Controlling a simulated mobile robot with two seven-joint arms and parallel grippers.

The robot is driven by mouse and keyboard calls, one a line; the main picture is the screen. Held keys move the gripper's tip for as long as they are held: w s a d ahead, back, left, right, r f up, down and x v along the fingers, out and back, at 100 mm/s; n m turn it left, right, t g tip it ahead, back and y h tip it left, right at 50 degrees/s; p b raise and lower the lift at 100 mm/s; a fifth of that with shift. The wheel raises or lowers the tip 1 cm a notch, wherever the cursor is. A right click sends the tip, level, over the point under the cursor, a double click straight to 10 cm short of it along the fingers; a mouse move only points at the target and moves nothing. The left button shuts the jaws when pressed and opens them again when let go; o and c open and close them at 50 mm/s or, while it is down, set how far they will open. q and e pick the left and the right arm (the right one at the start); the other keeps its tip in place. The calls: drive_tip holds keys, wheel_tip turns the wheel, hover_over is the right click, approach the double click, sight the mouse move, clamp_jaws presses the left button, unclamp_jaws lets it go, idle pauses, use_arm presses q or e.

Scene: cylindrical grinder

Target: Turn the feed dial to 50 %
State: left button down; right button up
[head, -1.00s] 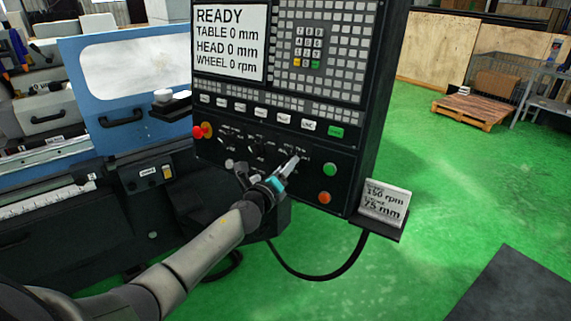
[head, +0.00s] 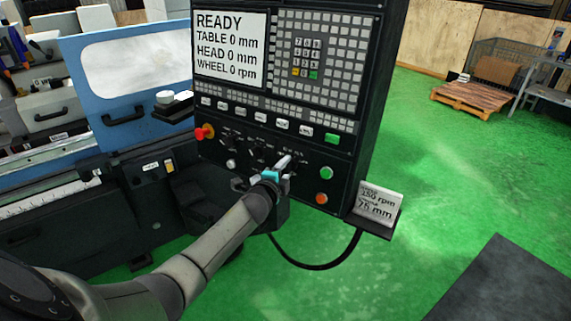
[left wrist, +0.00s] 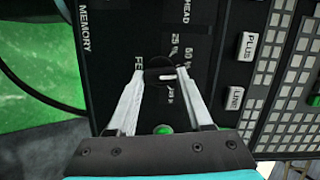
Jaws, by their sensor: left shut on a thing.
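The feed dial (left wrist: 152,77) is a small black knob with a short white mark, low on the black control panel (head: 245,160). In the left wrist view it sits between the fingertips, beside a partly covered label starting "FE". The 25 % and 50 % labels stand next to it, with a third label half hidden by a finger. The white mark lies toward the right of the picture; I cannot tell exactly which label it meets. My left gripper (head: 284,164) is shut on the dial; it also shows in the left wrist view (left wrist: 163,74). In the head view the gripper hides the dial.
The screen (head: 230,47) reads READY, with table, head and wheel at 0. A red emergency knob (head: 204,132) and green (head: 326,173) and orange (head: 321,198) buttons flank the lower panel. A card (head: 376,202) stands on a ledge at right. A cable hangs below.

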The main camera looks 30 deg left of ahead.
use_arm(q)
drive_tip(key=shift+r+n+p, duration=0.1)
drive_tip(key=shift+n+p, duration=0.55)
drive_tip(key=shift+n, duration=0.45)
drive_tip(key=shift+c, duration=1.6)
unclamp_jaws()
drive_tip(key=shift+s, duration=0.1)
drive_tip(key=v, duration=1.5)
drive_tip(key=shift+r, duration=0.25)
drive_tip(key=shift+a+f, duration=0.1)
drive_tip(key=shift+f, duration=0.05)
